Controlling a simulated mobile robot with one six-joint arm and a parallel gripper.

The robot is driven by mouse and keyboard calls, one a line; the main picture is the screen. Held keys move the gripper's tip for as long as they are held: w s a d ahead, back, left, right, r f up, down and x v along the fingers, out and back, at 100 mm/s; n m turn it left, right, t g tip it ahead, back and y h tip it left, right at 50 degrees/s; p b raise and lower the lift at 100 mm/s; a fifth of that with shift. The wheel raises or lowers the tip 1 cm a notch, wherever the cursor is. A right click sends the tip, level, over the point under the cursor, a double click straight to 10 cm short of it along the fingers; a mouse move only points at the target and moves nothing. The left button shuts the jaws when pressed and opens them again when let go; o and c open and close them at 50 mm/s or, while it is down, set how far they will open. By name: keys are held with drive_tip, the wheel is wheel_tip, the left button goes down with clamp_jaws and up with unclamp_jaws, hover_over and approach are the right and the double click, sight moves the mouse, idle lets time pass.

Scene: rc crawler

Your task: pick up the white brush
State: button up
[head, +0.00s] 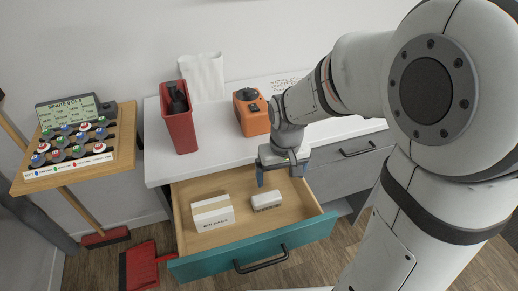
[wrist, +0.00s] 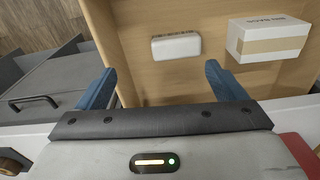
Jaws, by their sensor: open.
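A small white block with rounded edges (head: 266,200), the likeliest match for the white brush, lies flat in the open drawer, right of a white box. Bristles cannot be made out. It also shows in the wrist view (wrist: 176,46), beyond and between my fingertips. My gripper (head: 282,174) is open and empty, pointing down over the back part of the drawer, apart from the block. In the wrist view its two blue fingers (wrist: 160,82) stand wide apart with nothing between them.
The wooden drawer with a teal front (head: 290,247) also holds a white box with a tan band (head: 212,213). On the white counter stand a red bin (head: 181,130) and an orange device (head: 251,113). A red dustpan (head: 139,266) is on the floor.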

sight(266, 198)
drive_tip(key=shift+o, duration=0.9)
drive_tip(key=shift+n+g, duration=0.3)
drive_tip(key=a+f, duration=0.1)
drive_tip(key=w+a+f, duration=0.1)
drive_tip(key=f, duration=0.1)
drive_tip(key=a+f, duration=0.1)
drive_tip(key=f, duration=0.1)
drive_tip(key=shift+w+a+f+b, duration=0.2)
drive_tip(key=shift+w+f+b, duration=0.05)
drive_tip(key=shift+w+b, duration=0.15)
wheel_tip(266, 198, down, 8)
drive_tip(key=shift+s+r+b, duration=0.1)
drive_tip(key=shift+s+b, duration=0.05)
drive_tip(key=shift+b, duration=0.2)
drive_tip(key=c, duration=0.9)
wheel_tip(266, 198, up, 10)
drive_tip(key=shift+p, duration=0.55)
